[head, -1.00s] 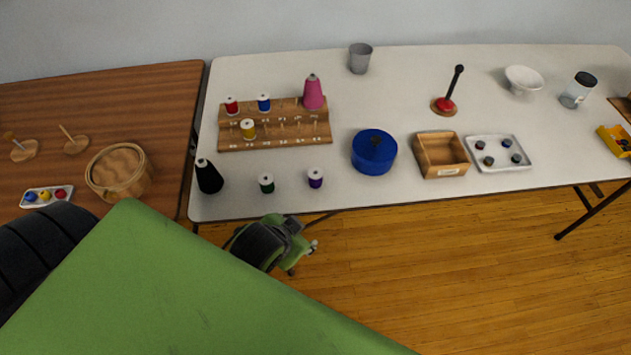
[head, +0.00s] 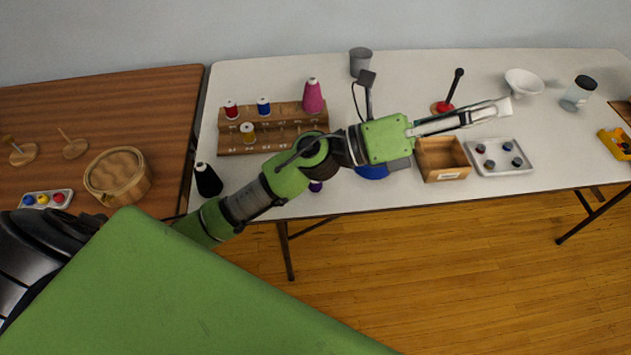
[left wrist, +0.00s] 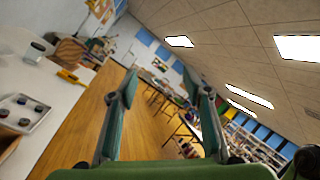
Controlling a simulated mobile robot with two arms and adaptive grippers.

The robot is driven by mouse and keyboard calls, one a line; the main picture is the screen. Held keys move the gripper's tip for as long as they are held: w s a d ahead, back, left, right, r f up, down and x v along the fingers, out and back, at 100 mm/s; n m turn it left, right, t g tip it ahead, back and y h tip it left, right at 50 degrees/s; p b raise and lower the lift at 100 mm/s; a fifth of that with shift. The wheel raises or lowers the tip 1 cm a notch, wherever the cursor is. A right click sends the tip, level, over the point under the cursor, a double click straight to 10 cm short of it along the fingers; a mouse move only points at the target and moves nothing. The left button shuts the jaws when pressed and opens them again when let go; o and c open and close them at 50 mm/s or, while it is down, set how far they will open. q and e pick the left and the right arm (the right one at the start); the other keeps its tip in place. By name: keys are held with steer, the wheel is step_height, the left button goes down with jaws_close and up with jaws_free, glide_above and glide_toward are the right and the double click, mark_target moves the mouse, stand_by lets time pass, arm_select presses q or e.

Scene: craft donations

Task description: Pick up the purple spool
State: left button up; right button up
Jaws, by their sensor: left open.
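The purple spool (head: 316,186) stands near the front edge of the white table in the head view, partly hidden by my left arm. My left gripper (head: 498,110) is stretched out to the right, above the table, well to the right of the spool. It points away from the spool and holds nothing. In the left wrist view the open left fingers (left wrist: 165,88) frame the room's floor and far shelves; the spool is not in that view. My right gripper is not in view.
A spool rack (head: 240,143) stands behind the arm, with a pink cone (head: 313,97) on it. A black cone (head: 208,180) stands to the left. A wooden box (head: 445,175) and a white tray (head: 520,170) lie to the right.

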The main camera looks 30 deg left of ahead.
arm_select(q)
steer(key=s+f+m+g+y, duration=0.3)
steer(key=f+m+g+y, duration=0.3)
steer(key=f+m+g, duration=0.6)
steer(key=w+a+f+m+y, duration=0.1)
steer(key=a+f+y, duration=0.25)
steer(key=a, duration=0.55)
steer(key=w+a+f+m+y, duration=0.2)
steer(key=a+y, duration=0.3)
steer(key=a, duration=0.4)
steer(key=w+a+f+m+y, duration=0.1)
steer(key=a+f+y, duration=0.3)
steer(key=a, duration=0.5)
steer(key=shift+t+y, duration=0.35)
steer(key=shift+t, duration=0.05)
step_height(320, 180, down, 8)
steer(key=shift+r+p, duration=0.25)
steer(key=shift+p, duration=0.35)
steer(key=f, duration=0.1)
steer(key=f+p, duration=0.1)
steer(key=f, duration=0.2)
steer(key=shift+s+p, duration=0.25)
steer(key=shift+p, duration=0.05)
steer(key=shift+f, duration=0.65)
steer(key=c, duration=1)
